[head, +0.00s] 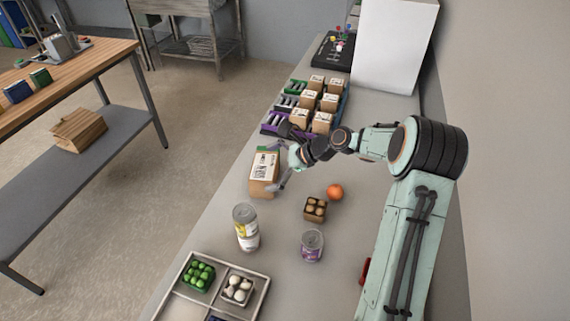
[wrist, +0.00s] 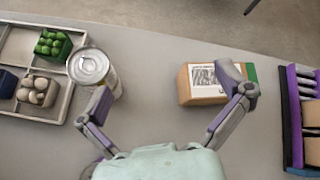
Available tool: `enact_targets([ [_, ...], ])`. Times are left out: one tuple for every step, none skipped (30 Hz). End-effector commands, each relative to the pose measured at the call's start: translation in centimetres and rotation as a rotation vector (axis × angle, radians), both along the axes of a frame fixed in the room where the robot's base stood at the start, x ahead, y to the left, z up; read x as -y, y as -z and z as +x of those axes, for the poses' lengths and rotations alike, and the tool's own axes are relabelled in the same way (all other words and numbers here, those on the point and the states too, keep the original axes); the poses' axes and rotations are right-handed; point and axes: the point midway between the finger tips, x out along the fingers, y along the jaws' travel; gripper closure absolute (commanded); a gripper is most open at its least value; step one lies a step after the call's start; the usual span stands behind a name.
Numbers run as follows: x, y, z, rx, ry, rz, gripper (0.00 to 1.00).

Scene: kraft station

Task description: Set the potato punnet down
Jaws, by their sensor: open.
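A small brown punnet holding round brown items, which look like potatoes (head: 315,210), stands upright on the grey bench in the head view. It does not show in the wrist view. My gripper (head: 284,165) is above the bench beyond the punnet and to its left, apart from it. In the wrist view my gripper (wrist: 168,88) has its fingers spread wide with nothing held between them. Its right finger overlaps the end of a labelled cardboard box (wrist: 205,83) in the picture; I cannot tell whether they touch. The box also shows in the head view (head: 263,174).
An orange (head: 335,191) is beside the punnet. A tall can (head: 246,228) and a shorter can (head: 312,246) stand nearer. A divided tray (head: 262,277) holds green and white-filled punnets. Racks with small cartons (head: 322,122) stand beyond my gripper.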

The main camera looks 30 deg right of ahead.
Motion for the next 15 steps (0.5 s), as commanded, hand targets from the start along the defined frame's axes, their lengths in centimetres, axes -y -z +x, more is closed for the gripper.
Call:
enact_targets([
  [3.2, 2.7, -0.6, -0.012, 0.078, 0.078, 0.00],
  [4.9, 4.1, -1.1, -0.018, 0.120, 0.119, 0.00],
  [6.8, 6.0, -1.9, -0.026, 0.174, 0.172, 0.00],
  [8.1, 7.3, -2.7, -0.034, 0.214, 0.209, 0.00],
  [9.2, 8.6, -3.4, -0.042, 0.253, 0.242, 0.00],
  [10.5, 10.2, -4.6, -0.055, 0.302, 0.287, 0.00],
  [11.2, 11.3, -5.4, -0.063, 0.335, 0.317, 0.00],
  [11.8, 12.2, -6.3, -0.072, 0.366, 0.345, 0.00],
  [12.5, 13.2, -7.3, -0.079, 0.402, 0.374, 0.00],
  [13.0, 13.6, -7.8, -0.082, 0.421, 0.387, 0.00],
  [13.4, 13.8, -8.2, -0.083, 0.437, 0.393, 0.00],
  [13.8, 13.9, -8.5, -0.081, 0.450, 0.394, 0.00],
  [14.0, 13.9, -8.5, -0.079, 0.455, 0.393, 0.00],
  [14.0, 14.0, -8.4, -0.079, 0.457, 0.392, 0.00],
  [13.8, 14.2, -8.2, -0.079, 0.459, 0.392, 0.00],
])
